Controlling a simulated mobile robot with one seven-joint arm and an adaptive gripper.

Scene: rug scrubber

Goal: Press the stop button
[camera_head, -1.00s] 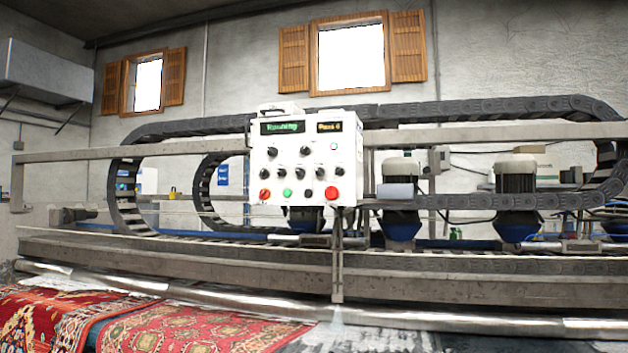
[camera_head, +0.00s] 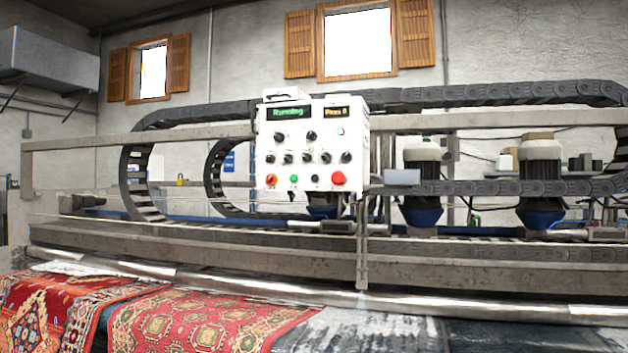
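A white control box (camera_head: 283,140) is mounted on the machine's front rail, near the middle of the head view. Its left display (camera_head: 289,112) is lit green and reads "Running"; a smaller display (camera_head: 337,112) beside it shows orange text. A large red round button (camera_head: 338,178) sits at the lower right of the panel. A green button (camera_head: 294,179) and a small black button (camera_head: 315,179) are to its left, with a red and yellow knob (camera_head: 271,180) at the lower left. Several black knobs fill the rows above. My gripper is not in view.
The rug scrubber's long metal frame (camera_head: 200,252) and front roller (camera_head: 260,287) run across the view below the box. Red patterned rugs (camera_head: 200,320) lie at the front left. Black cable chains (camera_head: 480,97) loop around the rails, and blue-based motors (camera_head: 423,180) stand at the right.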

